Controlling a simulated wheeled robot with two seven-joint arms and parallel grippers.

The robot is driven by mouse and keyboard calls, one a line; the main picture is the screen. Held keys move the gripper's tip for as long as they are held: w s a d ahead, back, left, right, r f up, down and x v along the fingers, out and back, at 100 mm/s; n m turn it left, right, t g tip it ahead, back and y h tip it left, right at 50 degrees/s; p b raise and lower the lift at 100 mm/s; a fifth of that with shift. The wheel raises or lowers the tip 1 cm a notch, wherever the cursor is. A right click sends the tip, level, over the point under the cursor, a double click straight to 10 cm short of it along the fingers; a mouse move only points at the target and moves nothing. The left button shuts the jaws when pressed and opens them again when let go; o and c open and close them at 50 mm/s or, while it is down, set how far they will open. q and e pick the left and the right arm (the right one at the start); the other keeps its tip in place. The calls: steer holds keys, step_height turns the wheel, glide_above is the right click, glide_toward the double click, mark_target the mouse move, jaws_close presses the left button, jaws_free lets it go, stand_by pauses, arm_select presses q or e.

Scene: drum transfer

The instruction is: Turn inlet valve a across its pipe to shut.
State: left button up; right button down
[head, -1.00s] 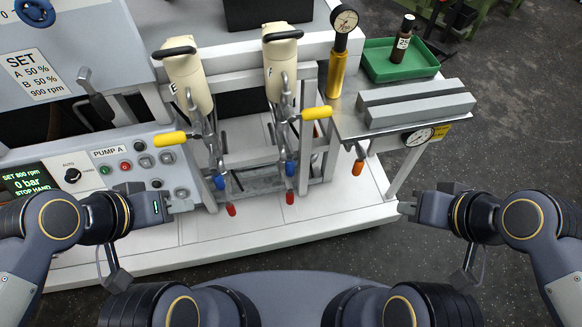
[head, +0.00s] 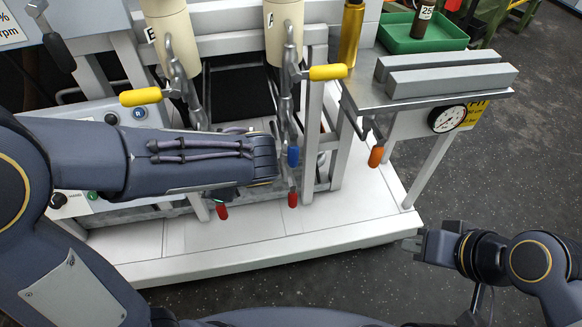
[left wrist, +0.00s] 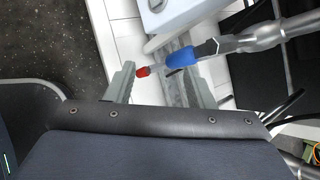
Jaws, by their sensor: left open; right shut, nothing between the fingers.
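The right-hand pump pipe, under the cylinder marked A (head: 283,30), carries a yellow lever (head: 328,72) sticking out sideways, a blue-tipped lever (head: 293,156) and a red tip (head: 292,199) hanging down. Which of these is inlet valve a is not labelled. My left forearm lies across the left pipe and hides its blue lever. My left gripper (left wrist: 160,84) shows in the left wrist view, open and empty; a blue handle (left wrist: 183,59) and red tip (left wrist: 142,71) appear beyond and between its fingers, apparently untouched. My right gripper (head: 418,245) is shut and empty, off the bench's right front.
The left pipe has a yellow lever (head: 141,96) and red tip (head: 222,212). A side table (head: 360,92) holds grey bars (head: 450,78) and a green tray (head: 395,38); a gauge (head: 447,118) and orange-tipped lever (head: 376,156) hang at its front.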

arm_select(q)
steer(key=w+d+f+m+t+y+b, duration=0.2)
steer(key=w+d+f+m+t+b, duration=0.35)
steer(key=d, duration=0.35)
steer(key=m+t+h+b, duration=0.1)
steer(key=m+t+b, duration=0.1)
steer(key=m+t, duration=0.45)
glide_toward(296, 154)
steer(key=w+a+g, duration=0.1)
steer(key=w+a, duration=0.3)
steer(key=shift+w+d+r+m+t+h, duration=0.3)
steer(key=shift+w+d+m, duration=0.1)
steer(key=shift+d, duration=0.15)
steer(key=shift+w, duration=0.3)
steer(key=shift+w+a+b, duration=0.1)
steer(key=shift+w+b, duration=0.2)
steer(key=shift+b, duration=0.05)
steer(key=b+x, duration=0.1)
steer(key=x, duration=0.4)
steer(key=shift+w, duration=0.1)
steer(key=shift+w+a+r+b, duration=0.15)
steer(key=shift+w+a+b, duration=0.2)
steer(key=shift+w, duration=0.25)
arm_select(e)
step_height(296, 154, down, 12)
steer(key=shift+w+a+f, duration=0.2)
steer(key=shift+w+f, duration=0.05)
steer(key=shift+w, duration=0.1)
arm_select(q)
jaws_close()
